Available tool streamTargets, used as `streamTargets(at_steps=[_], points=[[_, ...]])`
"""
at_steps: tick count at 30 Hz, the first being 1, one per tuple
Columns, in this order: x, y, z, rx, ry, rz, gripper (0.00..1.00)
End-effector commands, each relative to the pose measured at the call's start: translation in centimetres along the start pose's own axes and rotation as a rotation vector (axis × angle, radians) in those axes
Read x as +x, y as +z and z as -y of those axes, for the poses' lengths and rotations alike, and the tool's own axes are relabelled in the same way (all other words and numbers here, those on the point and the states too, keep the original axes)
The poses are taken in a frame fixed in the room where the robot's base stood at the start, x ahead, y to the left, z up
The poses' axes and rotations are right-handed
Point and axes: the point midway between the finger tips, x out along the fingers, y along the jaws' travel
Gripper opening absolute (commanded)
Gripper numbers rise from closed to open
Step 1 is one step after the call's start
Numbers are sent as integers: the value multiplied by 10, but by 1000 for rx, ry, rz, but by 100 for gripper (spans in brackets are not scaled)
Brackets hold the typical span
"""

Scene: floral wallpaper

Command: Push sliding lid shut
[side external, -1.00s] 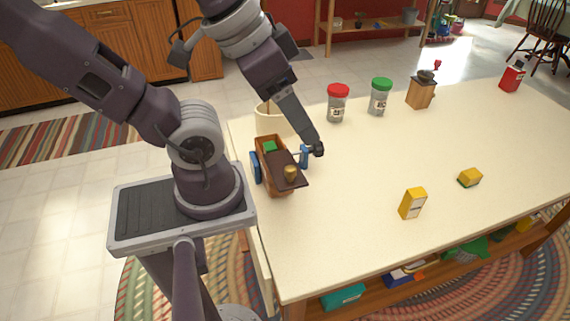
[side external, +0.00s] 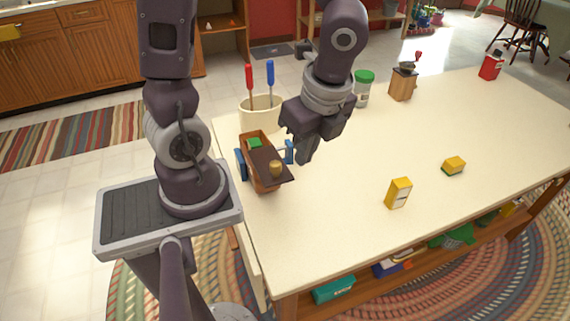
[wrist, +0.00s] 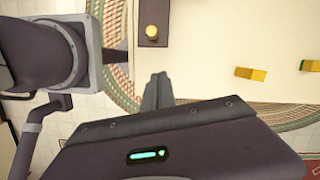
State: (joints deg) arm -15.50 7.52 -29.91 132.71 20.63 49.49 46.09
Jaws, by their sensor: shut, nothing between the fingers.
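A small wooden box (side external: 249,138) with blue side handles stands near the table's left edge. Its dark brown sliding lid (side external: 262,156) with a gold knob (side external: 275,168) sits partly open and overhangs the near end. A green item (side external: 254,143) shows in the uncovered far end. My gripper (side external: 303,158) is shut and empty, close to the right of the box; in the side view I cannot tell whether it touches the handle. In the wrist view the shut fingers (wrist: 158,88) point towards the lid (wrist: 152,12) and its knob (wrist: 151,32), with a gap between.
A cream crock (side external: 258,115) with red- and blue-handled tools stands behind the box. A green-capped jar (side external: 363,88) and a wooden grinder (side external: 403,82) are farther back. The near middle of the table is clear.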

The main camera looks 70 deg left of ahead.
Motion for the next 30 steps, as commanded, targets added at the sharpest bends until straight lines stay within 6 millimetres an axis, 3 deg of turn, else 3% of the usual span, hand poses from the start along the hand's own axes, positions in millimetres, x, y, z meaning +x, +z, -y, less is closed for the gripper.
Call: streamTargets(at_steps=[11, 18, 30], points=[[82, 0, -3, 2, 9, 1, 0], [91, 33, -1, -7, 1, -1, 0], [92, 38, -1, -6, 0, -1, 0]])
